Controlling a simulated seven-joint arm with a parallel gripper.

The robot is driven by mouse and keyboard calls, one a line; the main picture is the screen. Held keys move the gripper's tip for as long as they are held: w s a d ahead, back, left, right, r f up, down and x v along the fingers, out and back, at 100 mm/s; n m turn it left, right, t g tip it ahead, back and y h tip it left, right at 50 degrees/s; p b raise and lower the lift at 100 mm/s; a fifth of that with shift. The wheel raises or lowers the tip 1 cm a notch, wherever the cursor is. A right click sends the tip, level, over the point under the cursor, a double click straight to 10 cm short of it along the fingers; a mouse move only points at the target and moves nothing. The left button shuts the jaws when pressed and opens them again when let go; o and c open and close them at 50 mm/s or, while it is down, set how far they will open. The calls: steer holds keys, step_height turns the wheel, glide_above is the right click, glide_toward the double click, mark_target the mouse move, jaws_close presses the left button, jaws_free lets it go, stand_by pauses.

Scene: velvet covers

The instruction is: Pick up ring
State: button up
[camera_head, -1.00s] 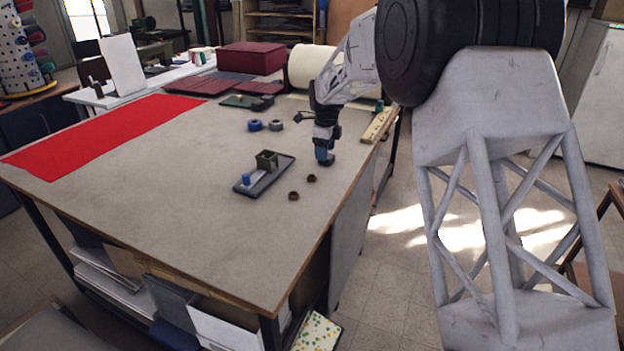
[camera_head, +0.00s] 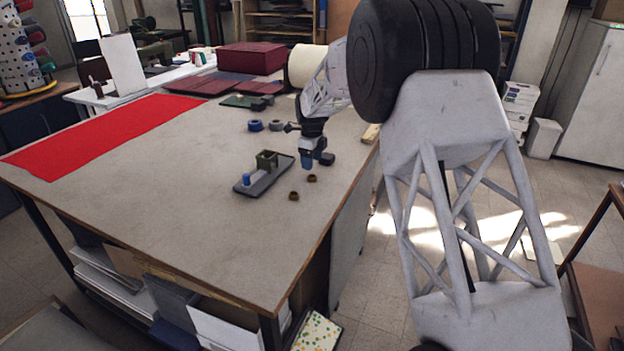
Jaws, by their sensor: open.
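Two small brown rings lie flat on the grey table, a nearer ring (camera_head: 293,196) and a farther ring (camera_head: 312,178). They are apart, to the right of a small dark tray (camera_head: 262,185). My gripper (camera_head: 317,163) is open and points down, just behind the farther ring in the picture. It looks empty and above the table; its exact height is hard to tell. Both rings are in plain view, and neither is between the fingers.
The tray holds a green box (camera_head: 267,160) and a blue cylinder (camera_head: 246,180). A blue roll (camera_head: 255,125) and a grey roll (camera_head: 276,126) lie farther back. Red cloth (camera_head: 105,137) covers the far left. The table's front middle is clear.

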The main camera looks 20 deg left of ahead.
mark_target(312, 176)
steer(key=shift+f, duration=0.4)
steer(key=shift+f, duration=0.1)
steer(key=shift+f, duration=2.5)
steer(key=shift+c, duration=0.3)
steer(key=c, duration=0.9)
steer(key=shift+r, duration=0.1)
steer(key=shift+c, duration=0.2)
